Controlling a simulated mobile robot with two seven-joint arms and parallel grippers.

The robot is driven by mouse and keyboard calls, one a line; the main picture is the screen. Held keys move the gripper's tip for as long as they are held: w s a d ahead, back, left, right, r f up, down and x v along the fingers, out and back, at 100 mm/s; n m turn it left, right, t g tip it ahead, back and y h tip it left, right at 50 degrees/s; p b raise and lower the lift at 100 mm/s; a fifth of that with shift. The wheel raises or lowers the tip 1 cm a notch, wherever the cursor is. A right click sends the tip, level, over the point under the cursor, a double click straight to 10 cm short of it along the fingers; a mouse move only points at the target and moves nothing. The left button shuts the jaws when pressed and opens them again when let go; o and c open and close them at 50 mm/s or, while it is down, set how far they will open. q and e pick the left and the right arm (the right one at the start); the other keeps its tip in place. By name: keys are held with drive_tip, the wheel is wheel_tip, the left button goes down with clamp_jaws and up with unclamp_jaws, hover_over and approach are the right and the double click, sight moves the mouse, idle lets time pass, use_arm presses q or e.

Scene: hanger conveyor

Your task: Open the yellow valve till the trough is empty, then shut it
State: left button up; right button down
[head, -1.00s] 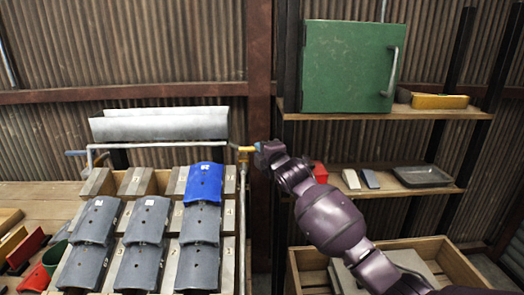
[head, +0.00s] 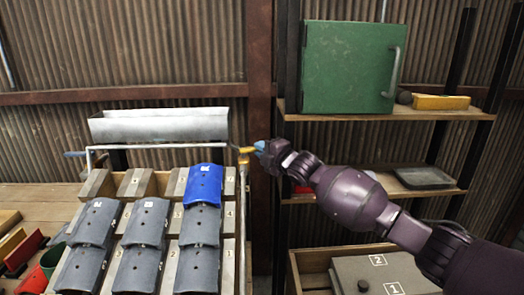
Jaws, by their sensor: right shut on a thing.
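The yellow valve (head: 246,149) sits at the right end of the grey pipe, beside the upright post. My right gripper (head: 259,148), with light blue fingertips, is at the valve and shut on its handle; the fingers hide most of the handle. The long grey metal trough (head: 160,127) lies above the pipe at the back, left of the valve. I cannot tell from this angle what liquid is in it. My left gripper is not in view.
Below the trough, a sloped rack holds several grey curved tiles (head: 141,222) and one blue tile (head: 203,185). A shelf at right carries a green cabinet (head: 345,68) and a yellow box (head: 440,102). A wooden crate (head: 318,257) stands beneath my right arm.

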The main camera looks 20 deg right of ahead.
drive_tip(key=shift+a, duration=0.1)
drive_tip(key=c, duration=1.2)
unclamp_jaws()
drive_tip(key=shift+o, duration=0.2)
drive_tip(key=shift+s, duration=0.15)
drive_tip(key=p+v, duration=0.1)
drive_tip(key=v, duration=0.9)
drive_tip(key=shift+s+d, duration=0.2)
drive_tip(key=shift+s, duration=0.05)
